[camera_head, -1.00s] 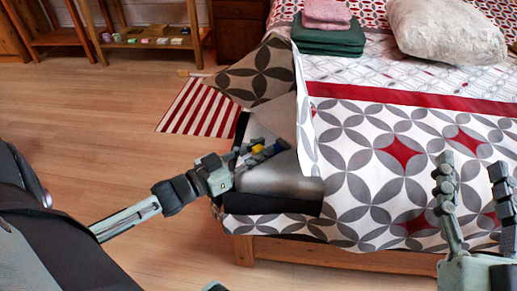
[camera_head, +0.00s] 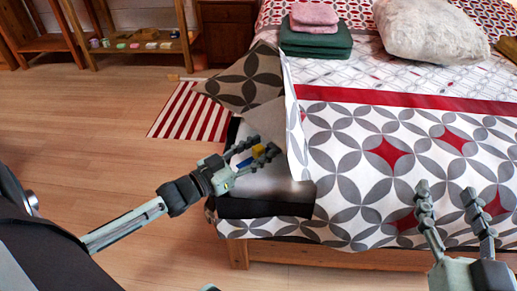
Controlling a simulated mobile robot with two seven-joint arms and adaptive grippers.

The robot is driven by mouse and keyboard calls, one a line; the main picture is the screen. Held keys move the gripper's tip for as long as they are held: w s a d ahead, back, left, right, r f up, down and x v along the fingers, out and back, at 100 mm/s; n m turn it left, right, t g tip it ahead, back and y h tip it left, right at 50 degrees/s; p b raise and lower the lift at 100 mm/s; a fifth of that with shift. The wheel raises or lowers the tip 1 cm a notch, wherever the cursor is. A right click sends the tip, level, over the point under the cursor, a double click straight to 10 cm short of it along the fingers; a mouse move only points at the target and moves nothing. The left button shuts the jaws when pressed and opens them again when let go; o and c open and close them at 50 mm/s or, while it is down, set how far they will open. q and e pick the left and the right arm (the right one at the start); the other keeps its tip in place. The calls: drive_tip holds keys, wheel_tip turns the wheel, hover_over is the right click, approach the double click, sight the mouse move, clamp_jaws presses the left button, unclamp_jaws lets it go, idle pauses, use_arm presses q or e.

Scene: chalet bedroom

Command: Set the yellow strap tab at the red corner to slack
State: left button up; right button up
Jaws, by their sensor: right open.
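The yellow strap tab (camera_head: 258,150) shows as a small yellow piece at the exposed mattress corner, with a small blue piece (camera_head: 244,162) beside it. My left gripper (camera_head: 267,146) reaches in from the left over this corner. Its fingers are apart, and the yellow tab shows between them; whether they touch it is too small to tell. The mattress corner (camera_head: 283,187) lies bare, pale on top and dark along its side. No red corner mark shows there; the fingers may hide it. My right gripper (camera_head: 446,188) is open and empty over the bed at the right.
Wooden bed frame (camera_head: 330,257) below. Green and pink folded cloths (camera_head: 316,38) and a pillow (camera_head: 440,28) lie on the bed. Striped rug (camera_head: 190,113); clear floor left.

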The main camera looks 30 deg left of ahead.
use_arm(q)
drive_tip(key=v, duration=1.2)
